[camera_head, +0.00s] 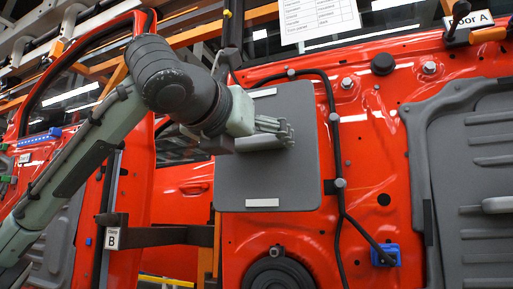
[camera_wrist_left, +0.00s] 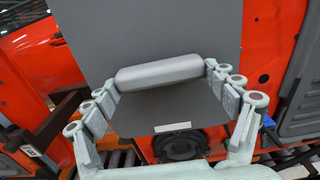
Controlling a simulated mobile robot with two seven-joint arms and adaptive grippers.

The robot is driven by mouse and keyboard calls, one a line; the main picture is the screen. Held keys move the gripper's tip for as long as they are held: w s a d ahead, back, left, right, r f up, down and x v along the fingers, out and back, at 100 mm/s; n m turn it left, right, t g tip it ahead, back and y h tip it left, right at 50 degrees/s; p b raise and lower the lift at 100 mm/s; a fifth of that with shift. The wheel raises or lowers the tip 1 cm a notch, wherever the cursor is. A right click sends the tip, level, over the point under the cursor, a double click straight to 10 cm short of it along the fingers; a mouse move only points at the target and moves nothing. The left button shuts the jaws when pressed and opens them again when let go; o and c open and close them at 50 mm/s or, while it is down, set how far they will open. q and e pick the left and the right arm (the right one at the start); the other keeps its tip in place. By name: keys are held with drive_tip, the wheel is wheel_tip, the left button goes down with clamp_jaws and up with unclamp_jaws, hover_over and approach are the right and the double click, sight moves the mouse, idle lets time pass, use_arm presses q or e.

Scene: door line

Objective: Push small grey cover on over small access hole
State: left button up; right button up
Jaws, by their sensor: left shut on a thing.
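The small grey cover (camera_head: 240,185) is a flat dark panel with rounded corners and a pale strip near its top and bottom edges. It stands upright in front of the red door (camera_head: 385,165). I cannot tell whether it touches the door. My left gripper (camera_head: 284,133) is shut on the light grey bar handle at the cover's middle. In the left wrist view the fingers sit at both ends of this handle (camera_wrist_left: 160,73). The small access hole does not show; the cover hides the door behind it. My right gripper is in neither view.
A black cable (camera_head: 337,140) with round clips runs close along the cover's right edge. A blue block (camera_head: 385,255) sits lower right. A larger grey panel (camera_head: 470,170) is farther right. A round black speaker (camera_head: 278,272) is below. A bracket labelled B (camera_head: 165,237) stands lower left.

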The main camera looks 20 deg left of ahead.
sight(266, 150)
use_arm(q)
drive_tip(key=shift+w, duration=0.6)
drive_tip(key=shift+w+d, duration=0.1)
drive_tip(key=shift+w, duration=1.9)
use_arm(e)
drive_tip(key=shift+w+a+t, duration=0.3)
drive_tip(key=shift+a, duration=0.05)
use_arm(q)
drive_tip(key=shift+r+p, duration=0.1)
drive_tip(key=shift+p, duration=0.55)
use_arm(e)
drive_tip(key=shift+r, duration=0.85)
use_arm(q)
drive_tip(key=shift+w+p, duration=0.5)
drive_tip(key=shift+w, duration=0.4)
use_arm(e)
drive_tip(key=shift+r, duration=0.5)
use_arm(q)
drive_tip(key=o, duration=1.2)
